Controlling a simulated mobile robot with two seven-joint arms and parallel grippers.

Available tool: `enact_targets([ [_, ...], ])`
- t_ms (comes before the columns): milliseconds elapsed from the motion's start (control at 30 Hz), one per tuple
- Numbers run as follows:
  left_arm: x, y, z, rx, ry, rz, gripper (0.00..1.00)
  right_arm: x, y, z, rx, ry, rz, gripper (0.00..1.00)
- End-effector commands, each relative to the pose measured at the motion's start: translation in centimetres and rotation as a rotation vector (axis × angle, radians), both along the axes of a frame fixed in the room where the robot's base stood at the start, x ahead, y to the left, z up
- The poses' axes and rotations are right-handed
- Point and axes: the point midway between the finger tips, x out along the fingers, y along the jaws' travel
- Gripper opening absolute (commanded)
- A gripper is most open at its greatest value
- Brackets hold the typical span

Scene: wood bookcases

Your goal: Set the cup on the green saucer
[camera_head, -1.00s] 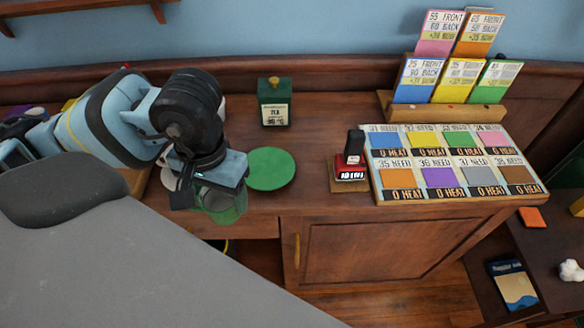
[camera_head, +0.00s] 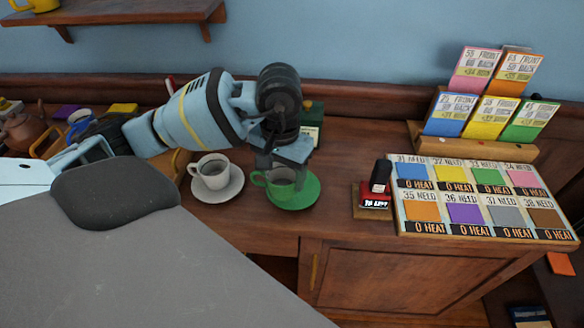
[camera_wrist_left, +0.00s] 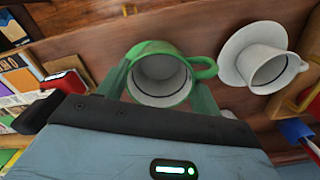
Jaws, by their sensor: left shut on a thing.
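A green cup (camera_head: 279,184) with a pale inside is in my left gripper (camera_head: 287,167), its handle pointing left in the head view. The gripper is shut on the cup. The cup is upright or nearly so, over the left part of the flat green saucer (camera_head: 306,193) on the desk. I cannot tell whether its base touches the saucer. In the left wrist view the cup (camera_wrist_left: 160,76) sits between the fingers, handle to the right; I cannot make out the saucer there. My right gripper is not in view.
A white cup (camera_head: 211,168) on a white saucer (camera_head: 232,188) stands close by on the left. A dark green box (camera_head: 313,118) is behind the gripper. A red stamp (camera_head: 375,198) and a card board (camera_head: 485,200) are to the right. Bare desk lies between saucer and stamp.

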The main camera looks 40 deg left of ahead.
Motion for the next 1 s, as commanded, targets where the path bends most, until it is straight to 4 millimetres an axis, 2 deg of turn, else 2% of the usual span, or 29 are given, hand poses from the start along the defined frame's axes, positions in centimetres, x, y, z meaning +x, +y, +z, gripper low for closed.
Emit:
enact_targets([
  [100,2.1,0.3,0.0,-0.002,-0.002,0.001,0.39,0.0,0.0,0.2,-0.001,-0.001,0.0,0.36],
  [300,3.8,0.6,-0.3,-0.001,-0.001,0.0,0.39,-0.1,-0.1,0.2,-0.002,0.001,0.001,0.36],
  [533,4.1,0.7,-0.4,0.0,-0.001,0.0,0.39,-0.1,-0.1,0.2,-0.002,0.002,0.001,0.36],
  [667,5.0,0.8,-0.4,-0.001,-0.001,0.0,0.39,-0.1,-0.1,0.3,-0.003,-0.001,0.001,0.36],
  [833,4.7,0.8,-3.0,-0.001,0.003,0.0,0.39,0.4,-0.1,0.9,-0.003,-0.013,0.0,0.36],
  [1000,4.8,0.8,-3.9,-0.001,-0.001,-0.001,0.39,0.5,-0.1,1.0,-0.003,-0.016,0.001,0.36],
])
